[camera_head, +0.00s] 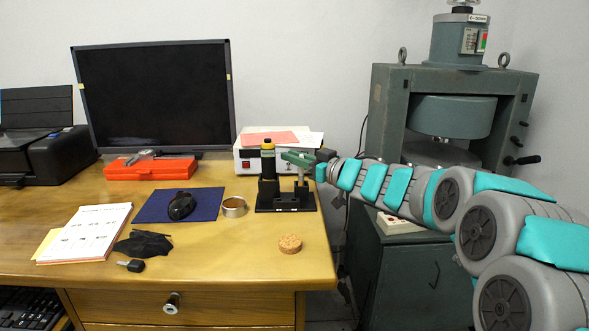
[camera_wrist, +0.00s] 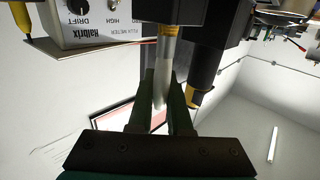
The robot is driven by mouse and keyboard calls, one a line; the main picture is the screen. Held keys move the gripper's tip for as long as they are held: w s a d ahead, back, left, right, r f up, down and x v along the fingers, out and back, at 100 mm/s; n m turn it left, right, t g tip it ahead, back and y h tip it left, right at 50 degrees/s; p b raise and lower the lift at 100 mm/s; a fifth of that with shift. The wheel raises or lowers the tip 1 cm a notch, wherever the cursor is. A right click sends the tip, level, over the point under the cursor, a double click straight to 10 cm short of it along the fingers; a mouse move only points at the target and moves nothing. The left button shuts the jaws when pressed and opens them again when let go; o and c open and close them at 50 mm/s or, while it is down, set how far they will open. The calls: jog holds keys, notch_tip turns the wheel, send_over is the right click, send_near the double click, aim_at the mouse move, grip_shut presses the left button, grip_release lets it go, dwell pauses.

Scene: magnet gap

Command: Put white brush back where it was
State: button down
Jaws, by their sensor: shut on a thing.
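The white brush shows as a pale rod in the wrist view (camera_wrist: 166,72), between the two fingers of my gripper (camera_wrist: 160,112). In the head view my gripper (camera_head: 298,158) is shut on the brush (camera_head: 301,174), with its green fingers over the right side of a small black stand (camera_head: 285,201). The brush is about upright. Its lower end meets or lies in front of the stand's short right block; I cannot tell whether it is inside. A yellow band shows near that end in the wrist view. A black cylinder with a yellow top (camera_head: 268,157) stands on the stand's left side.
A white flux meter box (camera_head: 246,161) with papers on top is close behind the stand. A metal ring (camera_head: 234,207), a cork (camera_head: 290,244) and a mouse (camera_head: 181,205) lie on the wooden desk (camera_head: 220,255). A large grey-green machine (camera_head: 386,100) stands to the right.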

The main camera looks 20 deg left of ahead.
jog(key=shift+f, duration=1.1)
jog(key=c, duration=0.8)
grip_release()
jog(key=shift+f, duration=0.1)
jog(key=shift+c, duration=0.2)
jog(key=shift+d, duration=0.15)
jog(key=v, duration=1.2)
jog(key=shift+b, duration=0.3)
